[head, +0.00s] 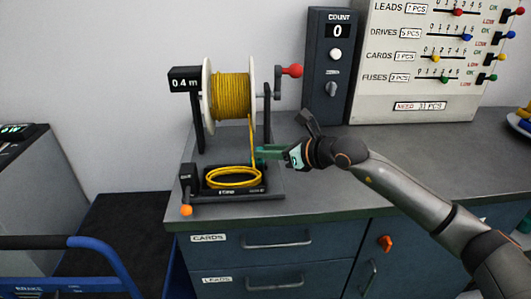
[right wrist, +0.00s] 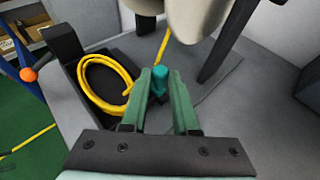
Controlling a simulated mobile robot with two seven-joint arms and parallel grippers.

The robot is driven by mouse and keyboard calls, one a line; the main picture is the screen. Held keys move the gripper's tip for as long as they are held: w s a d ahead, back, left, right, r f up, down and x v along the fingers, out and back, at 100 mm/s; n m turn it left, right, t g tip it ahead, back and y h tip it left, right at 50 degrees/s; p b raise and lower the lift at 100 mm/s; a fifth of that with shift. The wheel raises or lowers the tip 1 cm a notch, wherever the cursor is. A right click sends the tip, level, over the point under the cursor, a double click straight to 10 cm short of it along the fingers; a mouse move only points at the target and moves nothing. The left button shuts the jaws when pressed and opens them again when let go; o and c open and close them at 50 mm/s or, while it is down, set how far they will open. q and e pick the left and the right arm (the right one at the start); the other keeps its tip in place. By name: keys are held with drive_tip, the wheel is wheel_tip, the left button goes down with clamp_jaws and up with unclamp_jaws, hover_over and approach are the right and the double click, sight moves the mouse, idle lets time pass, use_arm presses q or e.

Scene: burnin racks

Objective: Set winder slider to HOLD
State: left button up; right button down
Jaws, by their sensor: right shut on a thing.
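The winder (head: 229,194) stands on the grey counter with a spool of yellow cord (head: 231,96) and a coil of yellow cord (head: 233,177) on its black base. In the right wrist view, a teal slider knob (right wrist: 160,76) stands up between the green fingers of my right gripper (right wrist: 165,84). In the head view, my right gripper (head: 260,153) reaches in from the right at the winder's right side and is shut on the knob, mostly hiding it. No HOLD label is readable, so the slider's setting cannot be told. My left gripper is not in view.
A red crank handle (head: 291,71) sticks out right of the spool. A lever with an orange ball (head: 186,210) is at the front left. A dark count box (head: 327,65) and a white panel of sliders (head: 436,60) stand behind. The counter right of the winder is clear.

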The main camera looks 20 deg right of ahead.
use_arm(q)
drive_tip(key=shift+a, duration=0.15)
use_arm(e)
drive_tip(key=shift+d+f, duration=0.1)
drive_tip(key=shift+d, duration=0.1)
drive_tip(key=c, duration=0.9)
unclamp_jaws()
drive_tip(key=shift+s+d, duration=0.1)
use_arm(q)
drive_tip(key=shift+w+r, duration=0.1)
use_arm(e)
drive_tip(key=shift+o, duration=1.1)
use_arm(q)
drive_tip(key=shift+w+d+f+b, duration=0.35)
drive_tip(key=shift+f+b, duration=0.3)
drive_tip(key=shift+b, duration=0.5)
use_arm(e)
drive_tip(key=v, duration=1.2)
drive_tip(key=shift+s, duration=0.2)
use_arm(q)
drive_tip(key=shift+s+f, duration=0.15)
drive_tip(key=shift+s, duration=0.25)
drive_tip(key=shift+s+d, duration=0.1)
